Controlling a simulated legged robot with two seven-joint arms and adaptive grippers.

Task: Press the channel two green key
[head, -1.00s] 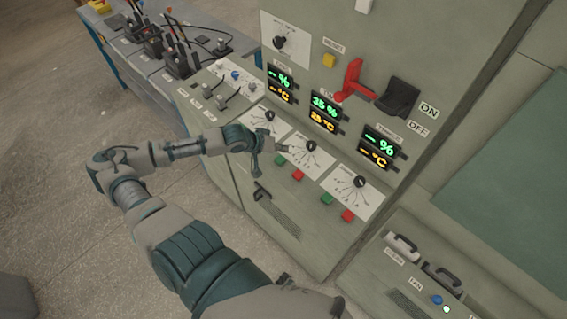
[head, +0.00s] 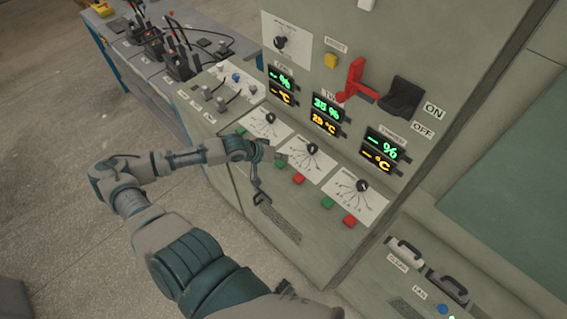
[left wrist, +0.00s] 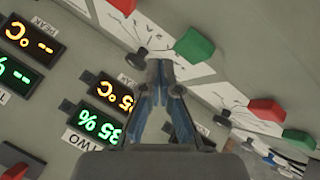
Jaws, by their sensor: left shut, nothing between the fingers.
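The channel two green key (head: 281,163) sits on the sloping panel beside the channel two red key (head: 298,179), below the channel two dial (head: 312,149). In the left wrist view the green key (left wrist: 194,46) is up and right of my fingertips, and the channel two dial (left wrist: 138,58) is just left of them. My left gripper (head: 275,155) is shut and empty, close to the green key in the head view. Its closed fingertips also show in the left wrist view (left wrist: 160,70). I cannot tell whether they touch the panel. My right gripper is not in view.
Channel three's green key (head: 327,202) and red key (head: 350,221) lie to the right. Channel one's red key (left wrist: 267,110) and green key (left wrist: 299,139) show in the left wrist view. A red lever (head: 355,78) and black switch (head: 402,97) stand above the displays.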

